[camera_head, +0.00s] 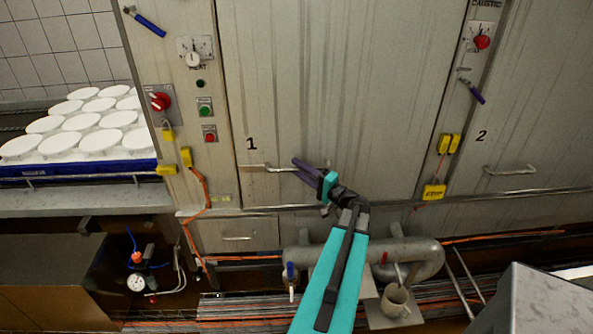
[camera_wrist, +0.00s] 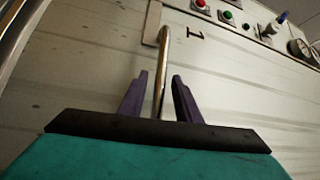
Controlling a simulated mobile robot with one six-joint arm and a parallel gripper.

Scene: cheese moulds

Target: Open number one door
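The number one door (camera_head: 340,90) is a tall grey metal panel with a black "1" at its lower left; it looks closed. Its handle (camera_head: 258,167) is a thin horizontal metal bar low on the door, its right part hidden by my gripper. My gripper (camera_head: 299,167), with purple fingers, is at the handle's right part. In the wrist view my gripper (camera_wrist: 159,90) is open, and the handle (camera_wrist: 165,62) runs lengthwise between the two fingers, with a visible gap on each side. I cannot tell how deep the bar sits between them.
A second door with a handle (camera_head: 511,170) is at right. White moulds (camera_head: 99,141) stand at left.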

